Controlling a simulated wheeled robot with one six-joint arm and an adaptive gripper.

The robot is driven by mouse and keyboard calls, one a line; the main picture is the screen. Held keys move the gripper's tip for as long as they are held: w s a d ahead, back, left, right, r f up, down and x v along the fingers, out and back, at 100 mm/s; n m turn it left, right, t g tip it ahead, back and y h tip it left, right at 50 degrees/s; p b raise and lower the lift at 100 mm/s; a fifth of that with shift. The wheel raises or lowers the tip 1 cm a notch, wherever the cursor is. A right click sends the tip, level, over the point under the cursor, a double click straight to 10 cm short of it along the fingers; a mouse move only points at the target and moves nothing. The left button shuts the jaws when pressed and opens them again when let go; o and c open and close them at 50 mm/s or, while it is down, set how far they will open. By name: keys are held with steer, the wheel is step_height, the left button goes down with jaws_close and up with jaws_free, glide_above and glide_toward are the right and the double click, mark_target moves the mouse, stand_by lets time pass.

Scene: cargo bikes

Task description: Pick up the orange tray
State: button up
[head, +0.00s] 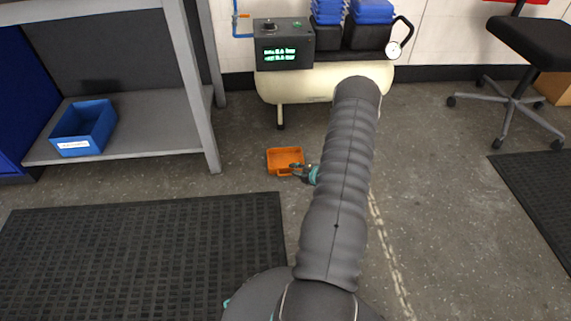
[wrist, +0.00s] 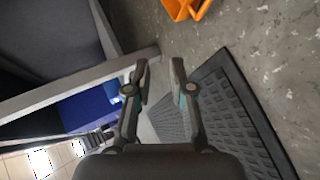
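The orange tray (head: 285,158) sits on the grey floor in front of the air compressor, to the right of the shelf leg. It also shows at the top edge of the wrist view (wrist: 184,8), partly cut off. My gripper (head: 298,168) is beside the tray's lower right side in the head view, overlapping its edge; I cannot tell whether it touches. In the wrist view my gripper (wrist: 160,72) has its two fingers apart with nothing between them. My arm hides part of the gripper in the head view.
A grey shelf (head: 150,125) holding a blue bin (head: 84,128) stands at left. The cream air compressor (head: 300,84) stands behind the tray. A black mat (head: 150,250) lies in front. An office chair (head: 530,45) is at right. Open floor lies right of my arm.

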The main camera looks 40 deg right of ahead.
mark_target(290, 180)
steer(key=s+d+f+m+h, duration=0.2)
steer(key=s+d+f+m, duration=0.15)
steer(key=f, duration=0.35)
steer(key=shift+m, duration=0.35)
steer(key=x, duration=0.4)
steer(key=b+x, duration=0.1)
steer(key=x, duration=0.4)
steer(key=a+x, duration=0.1)
steer(key=x, duration=0.3)
steer(key=shift+w+f+b, duration=0.1)
steer(key=shift+f+b, duration=0.1)
steer(key=shift+b, duration=0.1)
steer(key=shift+d, duration=0.1)
jaws_close()
